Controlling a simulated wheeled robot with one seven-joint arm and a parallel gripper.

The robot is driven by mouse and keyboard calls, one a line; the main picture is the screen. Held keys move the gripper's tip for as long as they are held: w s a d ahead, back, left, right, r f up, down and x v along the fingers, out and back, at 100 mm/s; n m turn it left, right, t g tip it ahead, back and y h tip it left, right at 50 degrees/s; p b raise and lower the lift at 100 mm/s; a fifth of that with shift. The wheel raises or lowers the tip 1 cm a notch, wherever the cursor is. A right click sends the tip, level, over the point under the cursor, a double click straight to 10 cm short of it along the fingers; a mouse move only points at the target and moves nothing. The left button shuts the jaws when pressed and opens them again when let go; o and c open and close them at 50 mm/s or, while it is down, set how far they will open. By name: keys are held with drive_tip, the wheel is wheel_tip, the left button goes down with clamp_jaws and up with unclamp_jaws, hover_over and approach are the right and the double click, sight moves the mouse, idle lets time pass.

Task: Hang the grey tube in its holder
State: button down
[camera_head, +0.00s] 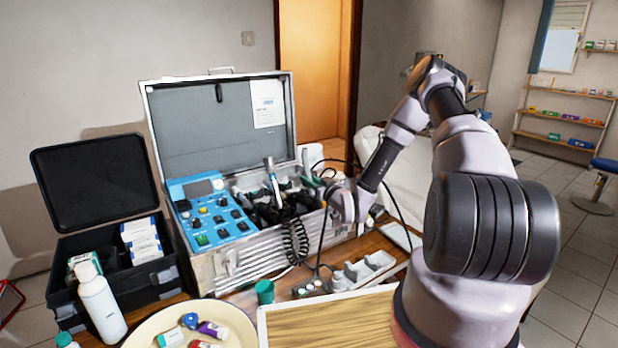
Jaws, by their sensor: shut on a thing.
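My gripper (334,204) is at the right end of the open metal case (250,262), just above its front right rim. It is shut on what I take to be the grey tube; my wrist and the small scale hide most of it. A thin dark hose (322,245) runs down from beside the gripper to the table. The holder row (262,196) inside the case carries several dark and silver handpieces, to the left of my gripper. I cannot tell which slot is empty.
A blue control panel (213,212) fills the case's left part. A coiled black cord (295,243) hangs over its front. A black box (110,255) stands at left.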

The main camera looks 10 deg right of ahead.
drive_tip(key=shift+f, duration=0.1)
drive_tip(key=c, duration=0.7)
unclamp_jaws()
drive_tip(key=shift+o, duration=0.2)
drive_tip(key=v, duration=0.8)
idle(0.5)
